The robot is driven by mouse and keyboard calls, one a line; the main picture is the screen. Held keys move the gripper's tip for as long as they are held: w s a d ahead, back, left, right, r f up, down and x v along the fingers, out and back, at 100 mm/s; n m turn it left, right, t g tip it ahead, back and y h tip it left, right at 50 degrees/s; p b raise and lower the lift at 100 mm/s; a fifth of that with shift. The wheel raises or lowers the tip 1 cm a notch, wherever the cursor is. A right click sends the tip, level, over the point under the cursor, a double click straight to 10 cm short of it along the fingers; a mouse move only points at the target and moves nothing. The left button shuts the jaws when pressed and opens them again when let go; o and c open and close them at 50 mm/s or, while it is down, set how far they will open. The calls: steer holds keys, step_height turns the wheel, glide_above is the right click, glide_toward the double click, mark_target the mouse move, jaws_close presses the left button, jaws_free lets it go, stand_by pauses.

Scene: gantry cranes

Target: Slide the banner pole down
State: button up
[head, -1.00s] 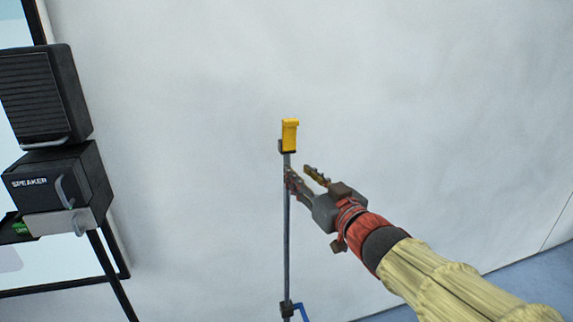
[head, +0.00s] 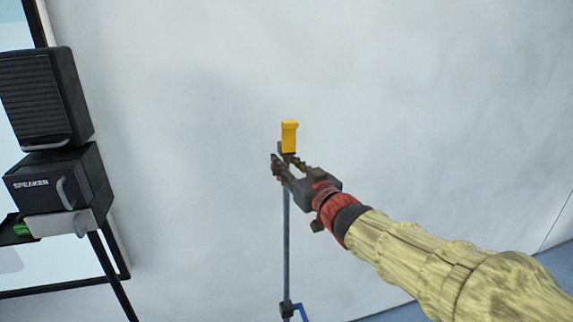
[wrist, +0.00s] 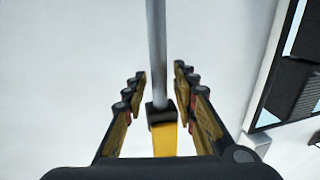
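The banner pole (head: 286,240) is a thin grey upright pole with a yellow block (head: 289,137) on its top end. A dark clamp with a blue handle (head: 299,311) sits low on it. My gripper (head: 282,160) is at the pole's top, just under the yellow block. In the wrist view the pole (wrist: 156,50) and the yellow block (wrist: 165,140) lie between my two fingers (wrist: 160,95). The fingers are open, with a gap on both sides of the pole. In the head view the gripper hides the top of the pole.
Two black speaker boxes (head: 42,97) (head: 55,190) stand on a stand at the left, in front of a dark-framed panel. A pale wall (head: 430,90) is behind the pole. Blue floor (head: 400,315) shows at the lower right. The space right of the pole is clear apart from my arm.

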steer(key=c, duration=0.6)
jaws_close()
